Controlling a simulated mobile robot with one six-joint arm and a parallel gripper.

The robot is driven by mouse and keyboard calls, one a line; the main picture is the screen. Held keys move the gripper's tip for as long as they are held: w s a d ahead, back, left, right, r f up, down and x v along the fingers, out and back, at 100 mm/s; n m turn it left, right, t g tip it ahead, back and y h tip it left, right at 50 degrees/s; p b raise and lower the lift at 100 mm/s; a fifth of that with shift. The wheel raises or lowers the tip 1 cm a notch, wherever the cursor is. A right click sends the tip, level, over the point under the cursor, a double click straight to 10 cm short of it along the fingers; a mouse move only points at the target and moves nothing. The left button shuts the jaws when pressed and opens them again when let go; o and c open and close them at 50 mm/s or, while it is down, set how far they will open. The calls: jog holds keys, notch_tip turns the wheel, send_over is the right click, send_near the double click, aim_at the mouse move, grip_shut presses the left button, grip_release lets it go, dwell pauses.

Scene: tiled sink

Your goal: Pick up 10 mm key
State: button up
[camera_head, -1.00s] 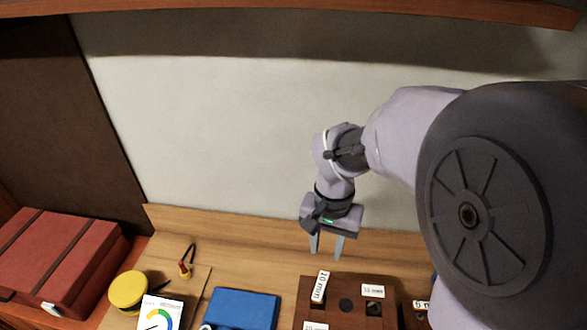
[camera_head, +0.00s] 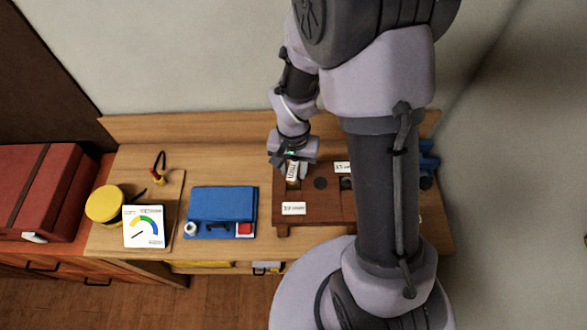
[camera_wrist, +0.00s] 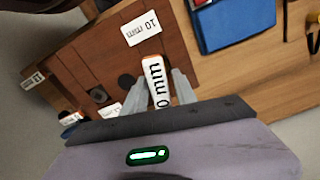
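The 10 mm key (camera_head: 293,173) stands in the dark wooden holder (camera_head: 321,204), showing a white side with "10 mm" lettering. In the wrist view the key (camera_wrist: 154,77) has an orange end and points away from the gripper body. My gripper (camera_wrist: 159,82) is open, with one finger on each side of the key. A narrow gap seems to show beside each finger; contact is unclear. In the head view my gripper (camera_head: 291,163) is down at the key, its fingers partly hidden. A "10 mm" label (camera_wrist: 141,29) lies on the holder.
A blue case (camera_head: 222,204) lies left of the holder, beside a gauge card (camera_head: 143,226) and a yellow round item (camera_head: 104,204). The holder has dark round holes (camera_head: 320,183) and another label (camera_head: 342,167) to the right. A wall is behind the bench.

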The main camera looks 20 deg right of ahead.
grip_shut()
